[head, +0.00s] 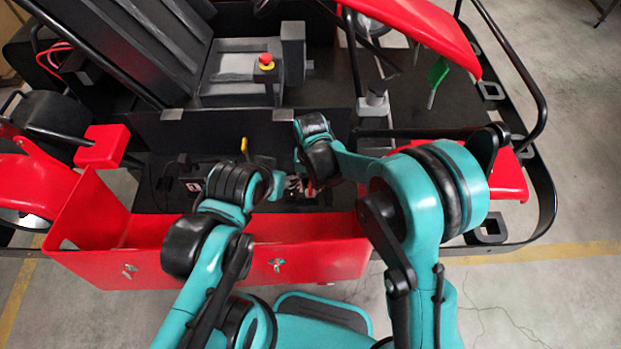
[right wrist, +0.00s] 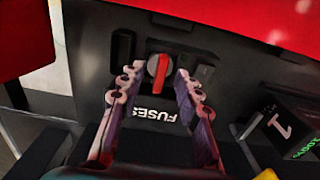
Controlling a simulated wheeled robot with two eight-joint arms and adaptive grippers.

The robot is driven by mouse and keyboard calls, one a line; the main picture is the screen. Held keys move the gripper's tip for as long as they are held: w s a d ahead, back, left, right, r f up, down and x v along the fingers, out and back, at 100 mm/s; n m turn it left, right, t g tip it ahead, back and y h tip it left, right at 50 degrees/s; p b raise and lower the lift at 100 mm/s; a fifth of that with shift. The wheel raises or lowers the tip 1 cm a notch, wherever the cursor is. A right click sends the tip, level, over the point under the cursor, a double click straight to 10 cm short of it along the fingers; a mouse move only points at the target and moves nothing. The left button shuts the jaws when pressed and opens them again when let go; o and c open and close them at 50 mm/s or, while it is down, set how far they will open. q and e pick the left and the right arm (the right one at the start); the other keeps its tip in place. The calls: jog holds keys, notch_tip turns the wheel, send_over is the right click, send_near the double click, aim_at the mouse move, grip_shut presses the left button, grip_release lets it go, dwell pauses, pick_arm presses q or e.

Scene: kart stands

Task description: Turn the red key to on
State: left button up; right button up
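The red key (right wrist: 158,68) shows in the right wrist view as a red bar on a round grey switch, set in a dark panel above a white FUSES label (right wrist: 153,115). The bar stands nearly upright in that picture. My right gripper (right wrist: 159,72) is open, with one finger on each side of the key and a visible gap to both. In the head view my right gripper (head: 300,186) reaches down into the kart's side compartment and partly hides the switch.
The compartment's red side panel (head: 318,264) stands in front of my arms. A black box marked 1 (right wrist: 278,125) is beside the switch. A yellow handle (head: 244,146) rises nearby.

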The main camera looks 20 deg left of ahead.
jog(key=shift+f, duration=0.15)
grip_shut()
jog(key=shift+f+m+b, duration=0.1)
jog(key=shift+m+b, duration=0.4)
jog(key=shift+m, duration=0.7)
jog(key=m, duration=0.3)
jog(key=shift+m+b, duration=0.3)
